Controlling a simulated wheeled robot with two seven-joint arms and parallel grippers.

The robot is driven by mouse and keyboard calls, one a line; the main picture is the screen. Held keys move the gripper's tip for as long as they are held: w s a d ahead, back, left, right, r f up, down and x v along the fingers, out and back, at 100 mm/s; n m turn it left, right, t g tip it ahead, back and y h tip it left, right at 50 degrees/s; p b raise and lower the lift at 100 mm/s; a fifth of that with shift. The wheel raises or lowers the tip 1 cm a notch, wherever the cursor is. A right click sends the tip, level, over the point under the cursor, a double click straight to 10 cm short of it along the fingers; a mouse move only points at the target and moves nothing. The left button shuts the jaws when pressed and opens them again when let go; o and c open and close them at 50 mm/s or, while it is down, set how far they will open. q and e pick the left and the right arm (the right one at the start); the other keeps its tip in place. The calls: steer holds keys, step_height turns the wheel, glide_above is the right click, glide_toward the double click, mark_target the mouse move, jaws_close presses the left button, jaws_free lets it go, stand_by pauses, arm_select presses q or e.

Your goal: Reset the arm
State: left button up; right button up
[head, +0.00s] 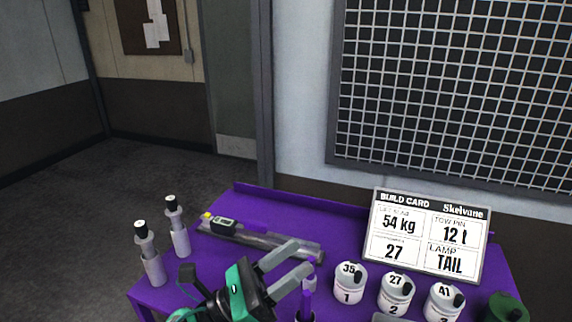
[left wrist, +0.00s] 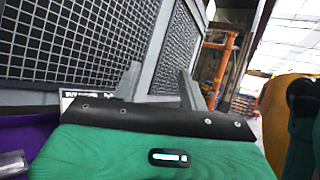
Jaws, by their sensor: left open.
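My left gripper (head: 304,256) shows at the bottom middle of the head view, over the purple table (head: 345,232). Its two grey fingers are apart, point up and to the right, and have nothing between them. In the left wrist view the fingers (left wrist: 160,70) also stand apart and empty, with a dark mesh panel beyond. My right gripper is in neither view.
A grey bar-shaped tool (head: 260,238) lies behind the gripper.

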arm_select(q)
steer(key=w+a+f+n+t+y, duration=0.35)
steer(key=a+n+t+y, duration=0.35)
steer(key=n, duration=0.6)
steer(key=w+a+f+n+t+y, duration=0.3)
steer(key=a+f+n+t+y, duration=0.15)
steer(key=n+y, duration=0.65)
steer(key=s+a+f+n+g+y, duration=0.2)
steer(key=a+f+n+g, duration=0.15)
steer(key=f+n, duration=0.25)
steer(key=s+a+f+n+g+y, duration=0.2)
steer(key=a+f+n, duration=0.3)
steer(key=n, duration=0.1)
steer(key=s+a+f+n+g, duration=0.2)
steer(key=s+f+n+g, duration=0.35)
steer(key=s+f, duration=0.35)
steer(key=s+a+f+n+g, duration=0.2)
steer(key=s+f+n+g, duration=0.2)
steer(key=s+f+g, duration=0.45)
step_height(320, 180, down, 29)
steer(key=s+t, duration=0.1)
steer(key=s, duration=0.2)
steer(key=s+a+f+g, duration=0.1)
steer(key=s+a+f, duration=0.1)
steer(key=s+f, duration=1.6)
steer(key=shift+s+a+f, duration=0.4)
steer(key=shift+f, duration=0.55)
